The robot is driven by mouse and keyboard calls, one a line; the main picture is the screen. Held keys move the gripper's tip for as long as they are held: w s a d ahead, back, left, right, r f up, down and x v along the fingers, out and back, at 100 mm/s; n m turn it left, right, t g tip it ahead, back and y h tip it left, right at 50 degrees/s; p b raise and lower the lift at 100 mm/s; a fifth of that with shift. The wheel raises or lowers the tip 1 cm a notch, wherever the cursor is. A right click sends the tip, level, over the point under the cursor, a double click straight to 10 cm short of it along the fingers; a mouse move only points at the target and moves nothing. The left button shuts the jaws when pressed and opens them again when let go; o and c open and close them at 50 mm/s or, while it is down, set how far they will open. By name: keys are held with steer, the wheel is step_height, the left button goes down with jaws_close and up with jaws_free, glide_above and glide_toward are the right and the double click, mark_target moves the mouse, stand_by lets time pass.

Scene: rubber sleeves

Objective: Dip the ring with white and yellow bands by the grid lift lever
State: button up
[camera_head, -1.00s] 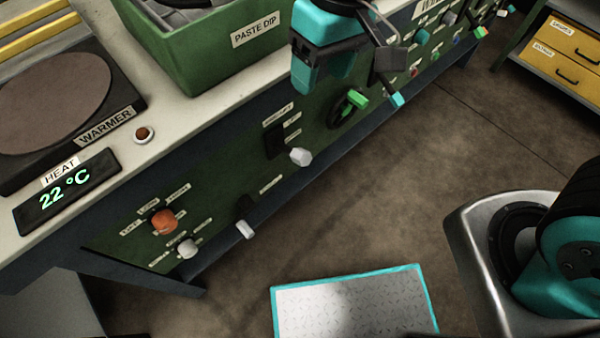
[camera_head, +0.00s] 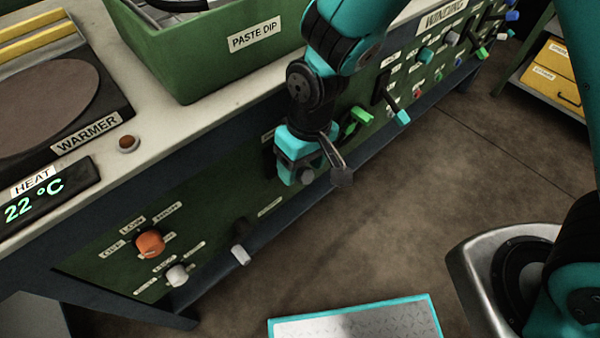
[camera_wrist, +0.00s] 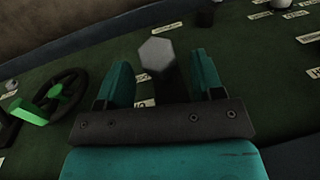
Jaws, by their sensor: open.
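My gripper (camera_head: 297,172) is at the green front panel, over the place of a lever below the paste dip tub. In the wrist view my gripper (camera_wrist: 158,68) is open, with a white six-sided lever knob (camera_wrist: 156,51) on a dark stem between its two teal fingers. No grip on the knob shows. In the head view my gripper hides this lever and most of its label, so I cannot read its name. The green paste dip tub (camera_head: 190,62) stands on the bench above. No ring with white and yellow bands is visible.
A green-handled wheel (camera_head: 358,121) is right of my gripper. A teal-tipped lever (camera_head: 400,113) is beyond it. A lower white-ended lever (camera_head: 241,254), an orange knob (camera_head: 150,242) and a white knob (camera_head: 177,274) are to the left. The warmer (camera_head: 50,92) is on the bench.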

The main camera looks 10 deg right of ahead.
steer(key=shift+s+a+f, duration=0.1)
steer(key=shift+a+f, duration=0.05)
steer(key=shift+f, duration=1)
jaws_close()
